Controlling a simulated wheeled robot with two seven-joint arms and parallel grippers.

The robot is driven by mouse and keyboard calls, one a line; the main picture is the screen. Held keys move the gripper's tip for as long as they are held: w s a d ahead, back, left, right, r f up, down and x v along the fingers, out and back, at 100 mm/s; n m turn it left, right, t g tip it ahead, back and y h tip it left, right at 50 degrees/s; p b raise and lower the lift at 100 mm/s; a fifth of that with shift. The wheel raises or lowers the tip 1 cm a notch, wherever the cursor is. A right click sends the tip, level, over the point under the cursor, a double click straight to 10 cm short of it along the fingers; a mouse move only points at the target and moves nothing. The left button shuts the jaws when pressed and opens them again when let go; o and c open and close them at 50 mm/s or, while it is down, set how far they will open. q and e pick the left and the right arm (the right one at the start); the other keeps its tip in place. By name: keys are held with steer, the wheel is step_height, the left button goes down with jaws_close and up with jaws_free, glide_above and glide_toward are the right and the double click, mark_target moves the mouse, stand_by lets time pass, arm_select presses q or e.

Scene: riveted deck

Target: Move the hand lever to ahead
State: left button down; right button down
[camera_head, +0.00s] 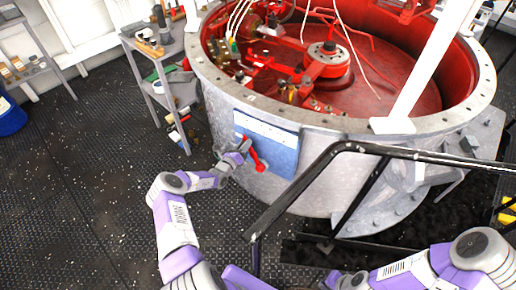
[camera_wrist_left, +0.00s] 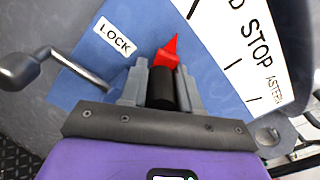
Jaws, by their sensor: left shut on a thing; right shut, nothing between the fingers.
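The hand lever (camera_head: 256,158) is red and stands out from a blue panel (camera_head: 285,155) on the side of the large round casing. In the left wrist view its black grip (camera_wrist_left: 160,88) is between the fingers of my left gripper (camera_wrist_left: 160,92), which is shut on it. A red pointed tip (camera_wrist_left: 168,56) shows beyond the grip, pointing up towards the left end of the white scale (camera_wrist_left: 235,45). The letters "D", "STOP" and "ASTERN" lie to its right; the rest of the scale is cut off. My right gripper is out of view.
A LOCK label (camera_wrist_left: 115,37) sits on the panel, with a grey crank handle (camera_wrist_left: 40,68) to the left of my gripper. A black railing (camera_head: 330,160) stands to the right of the lever. The dark floor (camera_head: 80,190) at left is mostly clear.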

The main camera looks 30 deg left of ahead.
arm_select(q)
steer(key=shift+a, duration=0.3)
steer(key=c, duration=1)
jaws_free()
steer(key=shift+f, duration=0.1)
steer(key=shift+o, duration=0.7)
steer(key=shift+d, duration=0.1)
steer(key=shift+s, duration=0.1)
steer(key=s+p, duration=0.3)
steer(key=s, duration=0.4)
steer(key=shift+s, duration=0.2)
steer(key=shift+s, duration=0.1)
